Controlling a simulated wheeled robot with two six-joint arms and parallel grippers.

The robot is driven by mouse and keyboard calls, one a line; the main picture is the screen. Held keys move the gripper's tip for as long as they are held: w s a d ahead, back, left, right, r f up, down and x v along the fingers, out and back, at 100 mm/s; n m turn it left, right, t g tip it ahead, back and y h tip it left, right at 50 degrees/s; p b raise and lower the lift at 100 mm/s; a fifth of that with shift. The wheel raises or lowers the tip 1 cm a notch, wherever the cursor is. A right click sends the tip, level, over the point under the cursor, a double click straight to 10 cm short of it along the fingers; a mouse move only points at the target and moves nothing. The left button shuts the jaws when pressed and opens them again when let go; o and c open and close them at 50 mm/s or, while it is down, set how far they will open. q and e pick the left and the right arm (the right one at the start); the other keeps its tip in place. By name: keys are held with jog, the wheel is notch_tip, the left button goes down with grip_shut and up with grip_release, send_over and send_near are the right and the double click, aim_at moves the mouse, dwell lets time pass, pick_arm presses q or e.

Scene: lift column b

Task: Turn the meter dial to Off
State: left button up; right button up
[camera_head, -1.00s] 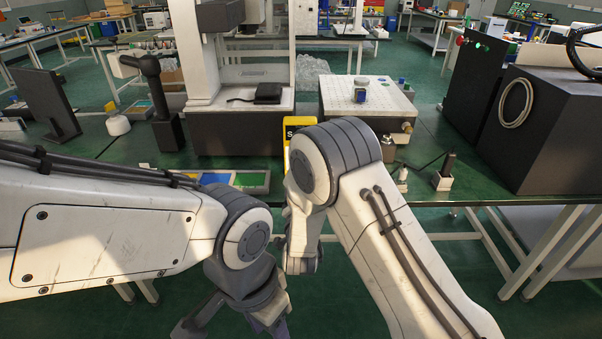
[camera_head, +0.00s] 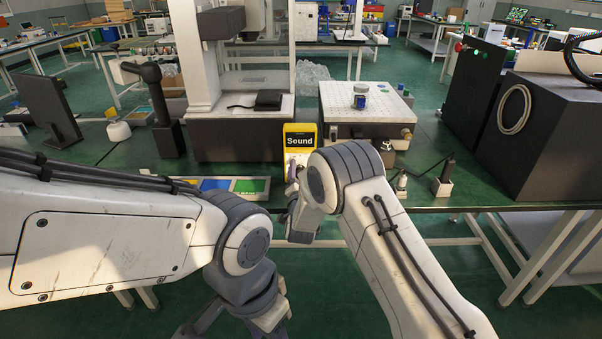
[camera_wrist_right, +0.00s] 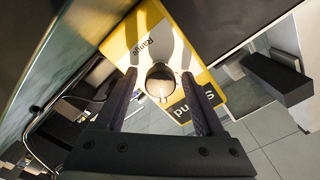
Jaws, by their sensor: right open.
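The yellow meter (camera_head: 300,130) stands upright at the near edge of the bench in the head view, with the word "Sound" on a black band. In the right wrist view the meter face (camera_wrist_right: 205,105) is tilted and shows "Range" and "Sound". Its round shiny dial (camera_wrist_right: 160,80) lies between the fingers of my right gripper (camera_wrist_right: 158,88). That gripper is open, a finger on each side of the dial; I cannot tell whether they touch it. No "Off" mark is readable. My left gripper is mostly cut off at the bottom of the head view.
A tray with coloured compartments (camera_head: 262,195) lies left of the meter. A white perforated block (camera_head: 385,104) stands behind to the right, with a small jar (camera_head: 360,95) on it. A dark cabinet (camera_head: 550,135) stands farther right. Small posts sit near the bench's right front edge.

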grip_shut()
jog(key=shift+n, duration=0.3)
jog(key=shift+f+n+b, duration=0.1)
jog(key=shift+n+b, duration=0.4)
jog(key=shift+n, duration=0.3)
jog(key=n+b, duration=0.1)
jog(key=n, duration=0.2)
jog(key=shift+n, duration=0.4)
jog(key=n, duration=0.3)
jog(key=shift+a, duration=0.1)
jog(key=shift+n, duration=1.4)
